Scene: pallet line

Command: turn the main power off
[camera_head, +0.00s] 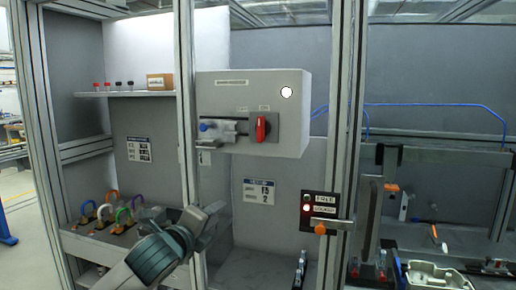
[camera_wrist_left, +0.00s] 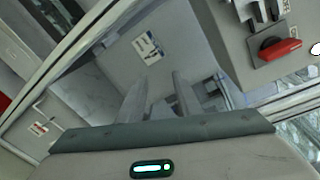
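A grey electrical box (camera_head: 290,125) is mounted at the upper middle of the cell. A red rotary handle (camera_head: 262,129) stands upright on a dark plate at the box's front. The handle also shows in the left wrist view (camera_wrist_left: 280,48), at the upper right. A round white lamp (camera_head: 287,92) glows at the box's upper right corner. My left gripper (camera_head: 210,214) is below and left of the box, apart from the handle. In the left wrist view its two fingers (camera_wrist_left: 160,98) are spread with nothing between them. My right gripper is not in view.
A metal latch piece (camera_head: 218,130) with a blue knob sits left of the handle. Upright frame posts (camera_head: 343,130) flank the box. Several coloured padlocks (camera_head: 110,215) are on the left bench. A small panel (camera_head: 320,206) with a red light is at lower right.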

